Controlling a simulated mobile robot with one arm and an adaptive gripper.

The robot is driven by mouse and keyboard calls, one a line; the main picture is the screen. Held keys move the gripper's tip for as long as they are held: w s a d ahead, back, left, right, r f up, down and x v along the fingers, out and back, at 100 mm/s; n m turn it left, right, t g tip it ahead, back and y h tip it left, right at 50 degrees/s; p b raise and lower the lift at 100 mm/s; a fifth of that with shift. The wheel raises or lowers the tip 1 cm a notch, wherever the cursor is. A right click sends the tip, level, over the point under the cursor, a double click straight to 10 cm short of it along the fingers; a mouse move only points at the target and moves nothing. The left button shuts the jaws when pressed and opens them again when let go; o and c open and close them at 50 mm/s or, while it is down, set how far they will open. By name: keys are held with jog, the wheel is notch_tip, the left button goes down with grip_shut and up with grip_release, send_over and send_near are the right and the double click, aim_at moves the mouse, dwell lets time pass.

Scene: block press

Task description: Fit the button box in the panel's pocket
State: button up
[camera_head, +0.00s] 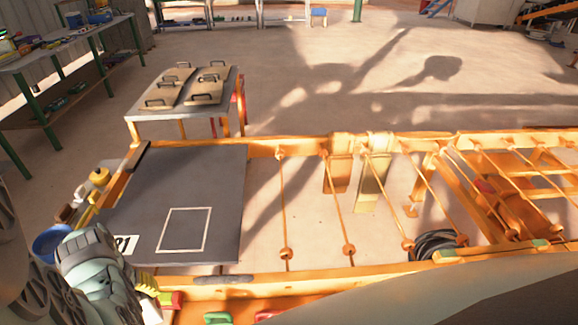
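A dark grey flat plate (185,185) lies in an orange frame at the left centre. It carries a white square outline (184,229) and a white label with black marks (124,245). I cannot tell any recess in it. A small yellow round part (99,176), with small white and brown parts beside it, sits at the plate's left edge; I cannot tell whether it is the button box. I cannot make out the panel's pocket. My grey-green arm links (92,265) fill the lower left corner. No gripper fingers can be made out.
The orange frame (300,278) runs right with several thin rods across it. A black coil (436,244) lies inside its near edge. A small table (222,97) with several handled boards stands behind. A green-legged workbench (60,55) is at far left. Floor beyond is largely clear.

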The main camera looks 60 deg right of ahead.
jog(key=d+f+m+b, duration=0.2)
jog(key=d+f+b, duration=0.1)
jog(key=f+b, duration=0.4)
jog(key=d+f+m+b, duration=0.2)
jog(key=d+f+b, duration=0.2)
jog(key=f, duration=1)
jog(key=b, duration=0.3)
jog(key=shift+s+d+m+b, duration=0.2)
jog(key=shift+m+b, duration=0.1)
jog(key=shift+m, duration=0.1)
jog(key=shift+r, duration=0.1)
jog(key=o, duration=1.2)
jog(key=shift+a, duration=0.1)
